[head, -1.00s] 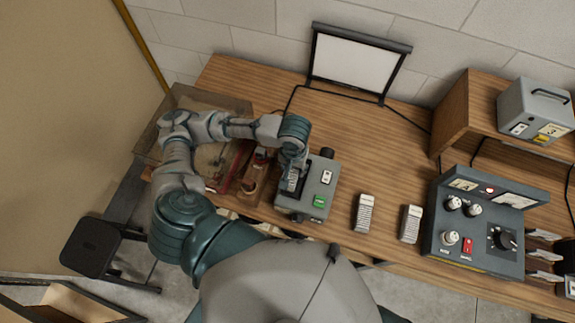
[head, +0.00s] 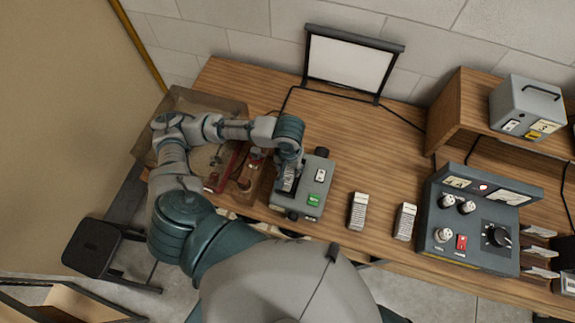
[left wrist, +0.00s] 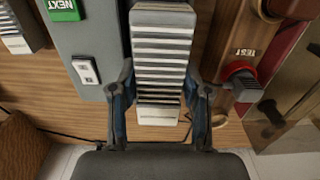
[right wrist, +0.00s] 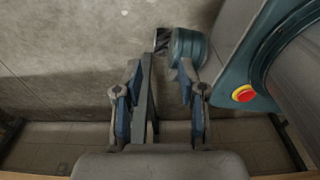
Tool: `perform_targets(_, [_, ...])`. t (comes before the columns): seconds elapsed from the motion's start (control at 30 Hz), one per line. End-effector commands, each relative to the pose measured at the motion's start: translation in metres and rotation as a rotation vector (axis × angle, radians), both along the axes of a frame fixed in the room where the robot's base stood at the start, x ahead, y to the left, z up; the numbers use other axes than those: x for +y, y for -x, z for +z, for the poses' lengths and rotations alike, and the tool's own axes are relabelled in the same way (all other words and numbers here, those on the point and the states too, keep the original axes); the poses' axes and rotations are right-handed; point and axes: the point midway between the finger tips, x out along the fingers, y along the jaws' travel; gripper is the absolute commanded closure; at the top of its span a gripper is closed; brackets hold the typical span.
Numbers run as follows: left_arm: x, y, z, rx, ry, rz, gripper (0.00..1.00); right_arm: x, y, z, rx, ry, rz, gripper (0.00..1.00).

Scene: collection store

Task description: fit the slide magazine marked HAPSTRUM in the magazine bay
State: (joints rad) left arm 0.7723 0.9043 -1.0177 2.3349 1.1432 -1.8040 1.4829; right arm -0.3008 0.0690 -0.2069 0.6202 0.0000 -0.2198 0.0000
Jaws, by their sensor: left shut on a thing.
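My left gripper (head: 289,168) is shut on a slotted slide magazine (left wrist: 162,50), pale with dark ribs, at the left part of the grey projector (head: 318,190). In the left wrist view the magazine runs up between the fingers (left wrist: 160,85), alongside the projector body (left wrist: 88,42). The gripper partly hides the bay in the head view, so I cannot tell how deep the magazine sits. Any marking on it is unreadable. My right gripper (right wrist: 160,75) is open and empty over the floor.
Two other magazines (head: 357,211) (head: 404,222) stand right of the projector. A control box (head: 465,225) is farther right. A small screen (head: 350,62) stands at the back. A red-knobbed wooden unit (left wrist: 242,85) lies close beside the held magazine.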

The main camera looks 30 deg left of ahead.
Motion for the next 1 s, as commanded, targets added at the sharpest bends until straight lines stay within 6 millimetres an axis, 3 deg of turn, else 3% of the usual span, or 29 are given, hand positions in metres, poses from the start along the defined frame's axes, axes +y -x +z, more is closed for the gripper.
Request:
perform_targets(0.33, [0.006, 0.002, -0.002, 0.004, 0.009, -0.003, 1.00, -0.024, -0.001, 0.003, -0.001, 0.028, -0.004, 0.60])
perform_targets(0.77, [0.004, 0.001, -0.002, 0.005, 0.006, -0.002, 1.00, 0.001, -0.001, 0.005, -0.001, -0.001, -0.004, 0.60])
perform_targets(1.0, [-0.004, 0.002, -0.001, 0.008, 0.007, -0.005, 1.00, -0.006, -0.002, 0.013, -0.002, 0.007, -0.001, 0.60])
